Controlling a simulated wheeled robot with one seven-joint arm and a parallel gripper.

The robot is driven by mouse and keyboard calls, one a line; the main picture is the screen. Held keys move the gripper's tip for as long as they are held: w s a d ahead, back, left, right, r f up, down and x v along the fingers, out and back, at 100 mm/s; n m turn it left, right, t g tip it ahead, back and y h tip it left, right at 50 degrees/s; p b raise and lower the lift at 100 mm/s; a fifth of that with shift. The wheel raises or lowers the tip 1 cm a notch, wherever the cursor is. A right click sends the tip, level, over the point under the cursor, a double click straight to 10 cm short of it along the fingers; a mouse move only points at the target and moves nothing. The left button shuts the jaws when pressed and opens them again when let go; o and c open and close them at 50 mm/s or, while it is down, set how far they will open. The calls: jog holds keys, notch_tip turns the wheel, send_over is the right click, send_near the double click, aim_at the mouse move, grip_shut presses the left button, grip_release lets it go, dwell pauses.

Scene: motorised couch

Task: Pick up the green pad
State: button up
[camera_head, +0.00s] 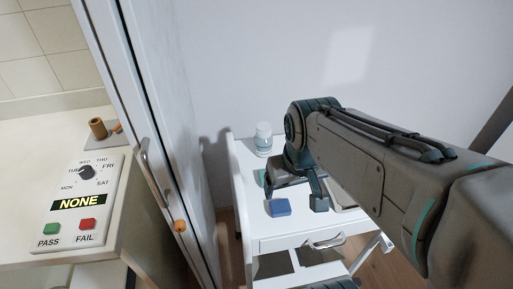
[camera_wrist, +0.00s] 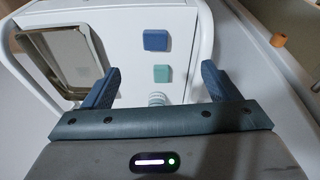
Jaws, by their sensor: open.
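The green pad (camera_wrist: 161,73) is a small square lying flat on the white cart top (camera_wrist: 182,15). In the wrist view it shows between the two finger directions, just ahead of my gripper (camera_wrist: 157,82). In the head view only a sliver of the green pad (camera_head: 262,178) shows behind my gripper (camera_head: 294,199). My gripper is open and empty and appears to be above the cart top. Its height over the pad is hard to judge.
A blue pad (camera_head: 280,207) lies beside the green one, nearer the cart's front. A white bottle (camera_head: 263,140) stands at the back of the cart. A framed tray (camera_wrist: 62,55) lies to one side. A door with an orange knob (camera_head: 180,226) and a control panel (camera_head: 80,205) are at left.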

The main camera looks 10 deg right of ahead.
jog(key=w+f+n+g+b, duration=0.1)
jog(key=w+f+n+b, duration=0.35)
jog(key=w+n, duration=0.55)
jog(key=w+f+n+g+b, duration=0.25)
jog(key=w+n+b, duration=0.35)
jog(key=w, duration=0.6)
jog(key=shift+n+t, duration=0.35)
jog(key=shift+n, duration=0.25)
jog(key=f+b, duration=0.1)
jog(key=f, duration=1.3)
jog(key=shift+s, duration=0.2)
jog(key=c, duration=1.1)
jog(key=shift+c, duration=0.2)
jog(key=shift+r, duration=0.65)
notch_tip(320, 180, up, 3)
jog(key=shift+f, duration=0.15)
jog(key=s+d+r+p, duration=0.1)
jog(key=s+d+r, duration=0.1)
jog(key=d+r, duration=0.5)
jog(key=d, duration=0.4)
jog(key=shift+s+d+p, duration=0.25)
jog(key=shift+s+p, duration=0.05)
